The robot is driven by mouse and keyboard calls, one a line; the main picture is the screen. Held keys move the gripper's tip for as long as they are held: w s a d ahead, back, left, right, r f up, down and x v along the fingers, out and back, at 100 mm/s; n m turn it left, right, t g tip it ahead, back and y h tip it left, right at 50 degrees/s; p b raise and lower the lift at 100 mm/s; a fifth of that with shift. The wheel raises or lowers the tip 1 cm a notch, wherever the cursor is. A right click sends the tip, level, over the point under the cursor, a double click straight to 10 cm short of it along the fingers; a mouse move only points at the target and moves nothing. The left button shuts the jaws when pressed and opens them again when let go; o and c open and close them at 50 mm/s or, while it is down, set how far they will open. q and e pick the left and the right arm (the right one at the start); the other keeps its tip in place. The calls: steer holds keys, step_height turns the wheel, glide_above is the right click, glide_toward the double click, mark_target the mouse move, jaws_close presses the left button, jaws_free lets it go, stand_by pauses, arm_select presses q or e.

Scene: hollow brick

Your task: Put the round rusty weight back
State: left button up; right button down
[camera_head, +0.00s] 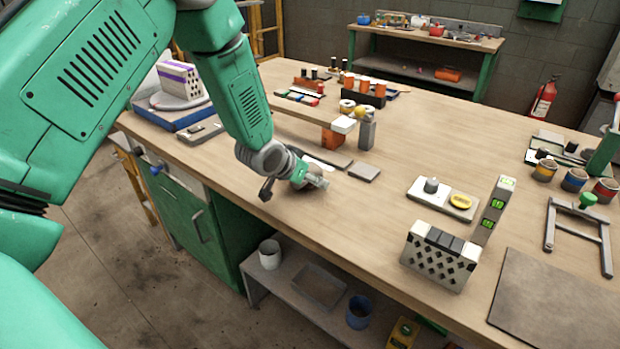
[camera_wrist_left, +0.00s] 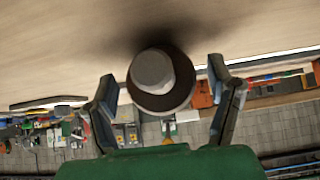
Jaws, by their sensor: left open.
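My left gripper (camera_head: 293,186) is open, low over the near left edge of the workbench (camera_head: 330,215). In the left wrist view, a round dark-brown weight with a grey knob (camera_wrist_left: 155,72) is between the spread fingers of the left gripper (camera_wrist_left: 165,88), with gaps at both sides. In the head view the weight is mostly hidden by the gripper and cannot be made out clearly. A pale tray (camera_head: 468,213) to the right holds a small grey knobbed piece (camera_head: 431,186) and a yellow round piece (camera_head: 460,201). My right gripper is not in view.
A perforated hollow brick (camera_head: 437,262) with a level (camera_head: 492,212) beside it stands at the front right. A flat grey plate (camera_head: 365,172) and an orange-and-grey block setup (camera_head: 332,138) lie behind the gripper. The bench between gripper and tray is clear.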

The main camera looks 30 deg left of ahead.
arm_select(q)
steer(key=shift+w+a+f, duration=0.35)
steer(key=shift+a+f, duration=0.05)
steer(key=shift+f, duration=0.1)
steer(key=shift+d+r, duration=0.1)
steer(key=shift+r, duration=0.05)
steer(key=shift+c, duration=0.5)
steer(key=shift+d+r, duration=0.1)
steer(key=shift+d, duration=0.25)
steer(key=c, duration=1.4)
steer(key=shift+w+r, duration=0.1)
jaws_close()
